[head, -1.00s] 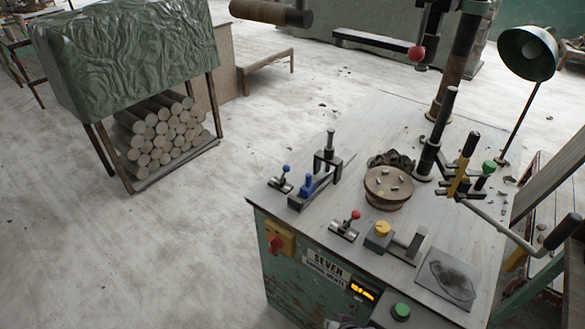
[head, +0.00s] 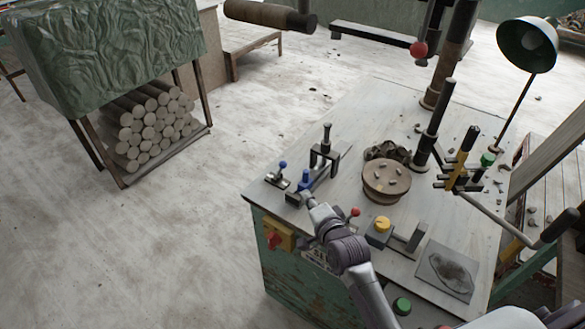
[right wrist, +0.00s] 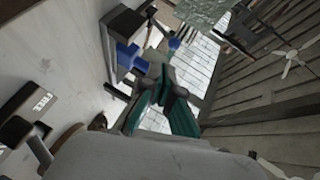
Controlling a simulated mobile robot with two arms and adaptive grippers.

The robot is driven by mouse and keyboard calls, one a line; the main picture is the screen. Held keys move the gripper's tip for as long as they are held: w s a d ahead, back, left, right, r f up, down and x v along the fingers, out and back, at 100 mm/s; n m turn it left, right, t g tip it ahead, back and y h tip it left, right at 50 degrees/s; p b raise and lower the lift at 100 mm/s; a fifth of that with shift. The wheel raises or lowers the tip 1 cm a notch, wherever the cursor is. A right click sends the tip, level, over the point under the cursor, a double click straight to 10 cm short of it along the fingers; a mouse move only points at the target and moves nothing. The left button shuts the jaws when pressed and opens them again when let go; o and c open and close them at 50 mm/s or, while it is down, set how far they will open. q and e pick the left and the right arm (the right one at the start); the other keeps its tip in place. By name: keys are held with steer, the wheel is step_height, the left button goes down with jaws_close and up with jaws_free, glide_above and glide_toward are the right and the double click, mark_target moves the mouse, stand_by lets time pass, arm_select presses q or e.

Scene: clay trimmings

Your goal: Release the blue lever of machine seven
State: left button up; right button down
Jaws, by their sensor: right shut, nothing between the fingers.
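Machine seven (head: 300,285) is a worn green cabinet with a pale top; my arm covers most of its name plate. At its top's left corner is a small lever with a blue ball knob (head: 283,165). Beside it, a dark clamp (head: 325,158) has a blue part (head: 305,179). My right gripper (head: 309,197) is shut and empty at the near end of the clamp, close to the blue part. In the right wrist view its fingers (right wrist: 160,78) are together near the blue part (right wrist: 130,58) and blue knob (right wrist: 174,43). Contact cannot be told. My left gripper is out of view.
A red-knobbed lever (head: 354,212) and a yellow knob (head: 382,225) stand right of my arm. A round turntable (head: 386,181) holds small lumps. A red switch on a yellow box (head: 276,238) is on the front.

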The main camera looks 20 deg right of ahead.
mark_target(281, 170)
steer(key=shift+w+d+r+m+t, duration=0.1)
steer(key=shift+w+r+m+t, duration=0.4)
steer(key=shift+w+r+m, duration=0.3)
steer(key=shift+f, duration=0.1)
steer(key=w+f, duration=0.1)
steer(key=w, duration=0.9)
steer(key=shift+a+f+p, duration=0.25)
steer(key=shift+f+p, duration=0.05)
steer(key=shift+p, duration=0.05)
